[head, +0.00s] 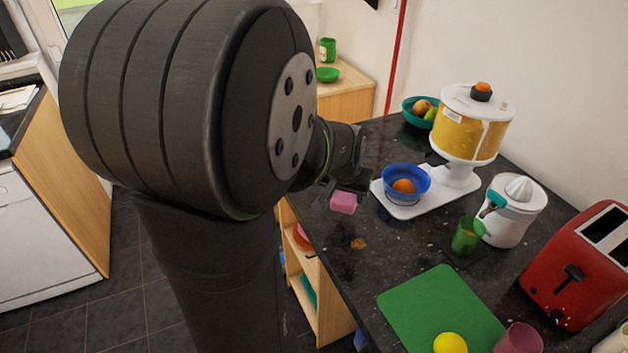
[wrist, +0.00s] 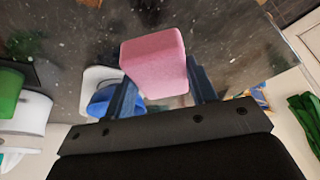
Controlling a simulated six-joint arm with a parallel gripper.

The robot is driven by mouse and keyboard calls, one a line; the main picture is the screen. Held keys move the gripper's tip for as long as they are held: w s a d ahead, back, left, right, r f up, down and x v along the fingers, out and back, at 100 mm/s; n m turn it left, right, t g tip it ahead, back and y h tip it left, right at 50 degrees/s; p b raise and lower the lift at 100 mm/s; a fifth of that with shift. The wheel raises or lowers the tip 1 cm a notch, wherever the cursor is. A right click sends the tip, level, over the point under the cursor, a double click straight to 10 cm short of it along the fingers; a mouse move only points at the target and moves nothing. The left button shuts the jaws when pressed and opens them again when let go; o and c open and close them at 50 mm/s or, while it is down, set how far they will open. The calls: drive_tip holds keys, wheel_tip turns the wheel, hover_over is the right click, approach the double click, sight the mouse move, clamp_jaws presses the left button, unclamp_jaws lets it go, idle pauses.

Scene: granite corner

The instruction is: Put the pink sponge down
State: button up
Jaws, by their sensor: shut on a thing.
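The pink sponge (head: 343,202) is a small block held at the end of my gripper (head: 338,192), near the left edge of the dark granite counter. In the wrist view the sponge (wrist: 154,62) sits between the two dark fingers of my gripper (wrist: 160,88), which are shut on it. In the head view my arm hides part of the gripper and the counter edge. I cannot tell how far the sponge is above the counter.
A blue bowl (head: 407,183) with an orange fruit stands on a white dispenser's base (head: 462,183). A juicer (head: 512,214), green cup (head: 467,237), red toaster (head: 580,270) and green board (head: 440,308) lie rightward. The granite (head: 375,265) is mostly clear near the left edge.

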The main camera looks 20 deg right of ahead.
sight(336, 192)
drive_tip(key=w+f, duration=0.1)
drive_tip(key=w+a+f, duration=0.1)
drive_tip(key=shift+w, duration=0.4)
drive_tip(key=shift+f, duration=1.9)
drive_tip(key=shift+f, duration=0.1)
drive_tip(key=o, duration=1.1)
drive_tip(key=v, duration=1.2)
